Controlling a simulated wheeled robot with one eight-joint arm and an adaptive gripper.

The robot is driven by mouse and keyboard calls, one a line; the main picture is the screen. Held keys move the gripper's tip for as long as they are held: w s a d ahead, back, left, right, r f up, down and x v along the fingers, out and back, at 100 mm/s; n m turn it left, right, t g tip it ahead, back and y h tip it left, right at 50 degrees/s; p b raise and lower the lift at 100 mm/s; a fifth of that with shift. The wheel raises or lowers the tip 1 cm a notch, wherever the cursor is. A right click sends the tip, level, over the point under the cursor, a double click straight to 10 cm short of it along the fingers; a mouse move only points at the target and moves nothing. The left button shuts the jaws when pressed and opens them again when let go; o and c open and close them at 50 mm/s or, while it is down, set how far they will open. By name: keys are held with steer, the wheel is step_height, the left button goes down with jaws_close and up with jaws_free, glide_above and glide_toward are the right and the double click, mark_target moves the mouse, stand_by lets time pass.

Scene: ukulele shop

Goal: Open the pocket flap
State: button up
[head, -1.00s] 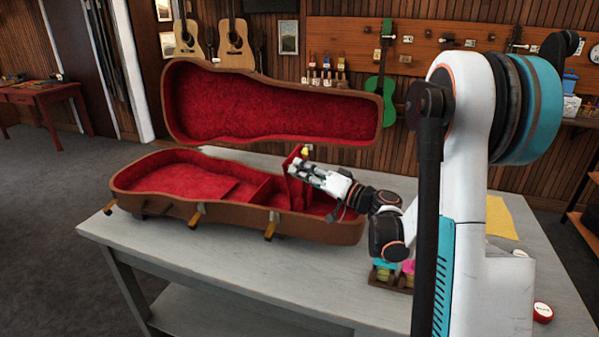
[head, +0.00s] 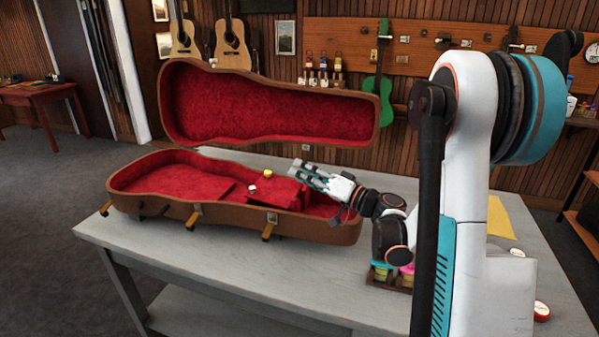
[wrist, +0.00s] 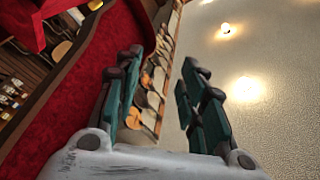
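The open brown case (head: 225,222) lies on the grey table, with a red plush interior. Its red pocket flap (head: 285,189) lies low over the compartment right of the middle, apparently down. A small yellow knob (head: 267,173) shows at the flap's upper left, and a small pale piece (head: 252,188) just below it. My gripper (head: 301,171) is above and at the right part of the flap, pointing left. Its fingers are apart with nothing between them in the wrist view (wrist: 165,95). Whether it touches the flap cannot be told.
The raised case lid (head: 270,105) stands behind my gripper, with red lining also at the left in the wrist view. Small coloured items (head: 385,273) sit on the table below my arm. The table's front left (head: 200,262) is clear.

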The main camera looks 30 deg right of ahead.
steer(key=v, duration=1)
steer(key=shift+s, duration=0.1)
